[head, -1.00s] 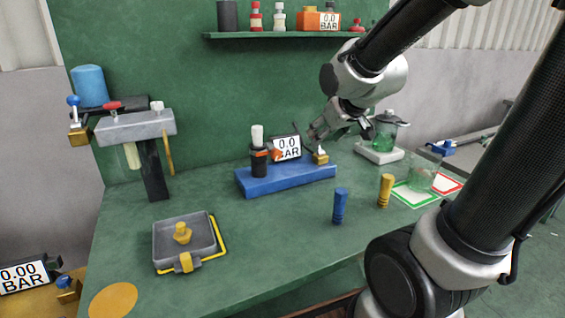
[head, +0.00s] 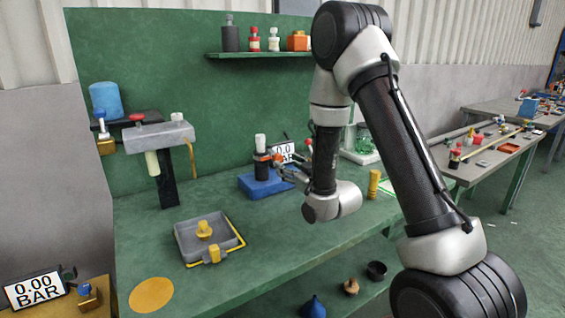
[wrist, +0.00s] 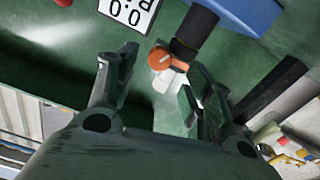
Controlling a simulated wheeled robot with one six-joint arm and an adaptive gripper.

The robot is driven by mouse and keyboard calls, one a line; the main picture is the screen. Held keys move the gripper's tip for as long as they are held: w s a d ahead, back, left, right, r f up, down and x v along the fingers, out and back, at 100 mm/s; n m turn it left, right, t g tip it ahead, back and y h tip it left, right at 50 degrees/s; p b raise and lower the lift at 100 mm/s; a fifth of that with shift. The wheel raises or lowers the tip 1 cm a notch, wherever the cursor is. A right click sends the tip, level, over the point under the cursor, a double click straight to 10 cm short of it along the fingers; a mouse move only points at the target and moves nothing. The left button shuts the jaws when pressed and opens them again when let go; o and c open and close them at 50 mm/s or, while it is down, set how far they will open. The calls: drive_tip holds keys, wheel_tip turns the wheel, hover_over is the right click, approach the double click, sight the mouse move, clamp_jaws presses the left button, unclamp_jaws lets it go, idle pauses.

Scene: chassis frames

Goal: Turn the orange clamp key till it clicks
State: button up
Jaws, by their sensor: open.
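The blue block (head: 258,187) stands on the green bench and carries a black cylinder (head: 263,168) with a white top (head: 260,141). In the wrist view the orange clamp key (wrist: 159,58) sticks out from the side of the black cylinder (wrist: 189,42), beside the white top (wrist: 166,82). My gripper (wrist: 149,72) is open; its two fingers lie on either side of the key and the white top, with no visible contact. In the head view my gripper (head: 288,171) is just right of the cylinder, and my arm hides the right part of the block.
A yellow peg (head: 374,184) stands right of my arm.

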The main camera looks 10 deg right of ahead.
sight(280, 159)
drive_tip(key=x, duration=0.6)
drive_tip(key=c, duration=1.1)
drive_tip(key=shift+o, duration=0.2)
drive_tip(key=shift+m, duration=0.3)
drive_tip(key=m, duration=0.5)
drive_tip(key=shift+m, duration=0.3)
drive_tip(key=m, duration=0.5)
drive_tip(key=shift+m, duration=0.3)
